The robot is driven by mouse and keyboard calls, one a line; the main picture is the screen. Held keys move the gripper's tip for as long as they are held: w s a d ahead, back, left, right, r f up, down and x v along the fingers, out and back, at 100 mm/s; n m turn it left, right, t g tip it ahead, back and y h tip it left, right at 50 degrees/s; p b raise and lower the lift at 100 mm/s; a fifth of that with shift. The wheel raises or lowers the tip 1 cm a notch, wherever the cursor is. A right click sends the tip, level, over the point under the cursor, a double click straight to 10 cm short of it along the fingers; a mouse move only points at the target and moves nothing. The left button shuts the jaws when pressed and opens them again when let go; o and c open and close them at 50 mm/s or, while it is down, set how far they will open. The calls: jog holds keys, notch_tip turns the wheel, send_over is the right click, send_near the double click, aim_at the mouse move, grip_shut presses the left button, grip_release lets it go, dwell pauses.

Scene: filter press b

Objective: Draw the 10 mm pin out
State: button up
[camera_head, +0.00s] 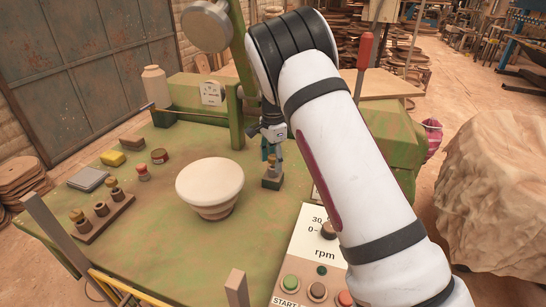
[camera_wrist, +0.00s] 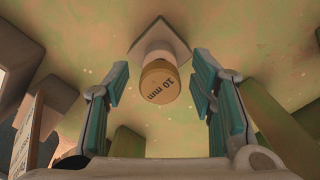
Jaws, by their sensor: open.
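The 10 mm pin (camera_wrist: 160,84) shows its round brass-coloured end, marked "10 mm", in the wrist view. A paler shank behind it runs to a square block (camera_wrist: 176,42). In the head view the pin (camera_head: 272,169) stands upright in the small block (camera_head: 271,183) on the green table. My gripper (camera_head: 271,150) is just above it, pointing down. In the wrist view the teal pads of my gripper (camera_wrist: 160,70) are wide apart, one on each side of the pin, with clear gaps. Nothing is held.
A white round-topped object (camera_head: 210,180) stands left of the block. A green post (camera_head: 236,118) rises behind, left of my gripper. A control panel (camera_head: 305,262) is in front.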

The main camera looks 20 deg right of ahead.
aim_at(273, 156)
jog(key=shift+c, duration=0.6)
grip_shut()
jog(key=shift+r, duration=2.8)
jog(key=shift+r, duration=1)
